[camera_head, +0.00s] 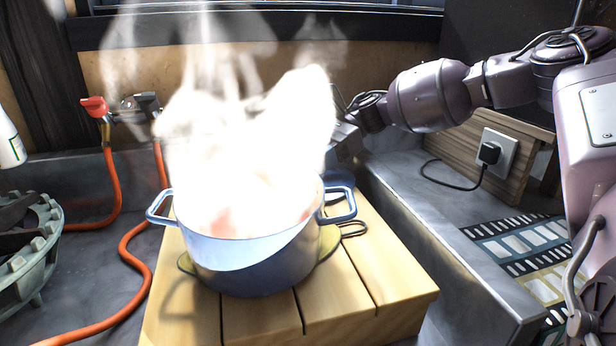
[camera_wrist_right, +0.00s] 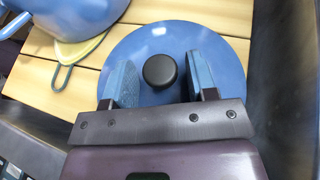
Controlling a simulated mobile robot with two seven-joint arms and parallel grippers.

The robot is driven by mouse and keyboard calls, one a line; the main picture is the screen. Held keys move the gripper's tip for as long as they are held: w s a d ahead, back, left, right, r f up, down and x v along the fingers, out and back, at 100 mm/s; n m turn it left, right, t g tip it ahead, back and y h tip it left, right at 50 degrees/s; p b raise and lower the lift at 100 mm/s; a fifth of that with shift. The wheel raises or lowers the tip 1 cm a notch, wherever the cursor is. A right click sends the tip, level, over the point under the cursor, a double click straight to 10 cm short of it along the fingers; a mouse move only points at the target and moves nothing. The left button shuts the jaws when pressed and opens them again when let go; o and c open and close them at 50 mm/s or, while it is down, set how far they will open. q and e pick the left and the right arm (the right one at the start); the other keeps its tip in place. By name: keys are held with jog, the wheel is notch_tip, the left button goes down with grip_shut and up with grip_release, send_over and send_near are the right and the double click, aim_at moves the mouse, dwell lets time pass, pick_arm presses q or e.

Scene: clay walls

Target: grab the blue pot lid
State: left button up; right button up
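The blue pot lid (camera_wrist_right: 175,35) is a round blue disc with a black knob (camera_wrist_right: 160,70), seen in the right wrist view. It lies beside the pot, over the wooden boards. My right gripper (camera_wrist_right: 161,75) is open, with one finger on each side of the knob and a visible gap to both. In the head view my right gripper (camera_head: 345,138) is behind the pot's right side, its fingers mostly hidden by steam and the pot. The blue pot (camera_head: 255,268) stands uncovered and steaming. My left gripper is not in view.
The pot stands on a green trivet (camera_head: 328,243) on a wooden slatted board (camera_head: 345,290). An orange hose (camera_head: 135,262) and a burner (camera_head: 28,240) are at left. A stone ledge (camera_head: 440,230) and a socket with a black plug (camera_head: 490,153) are at right.

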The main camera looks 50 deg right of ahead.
jog(key=shift+f, duration=0.15)
jog(key=c, duration=0.8)
jog(key=shift+o, duration=0.2)
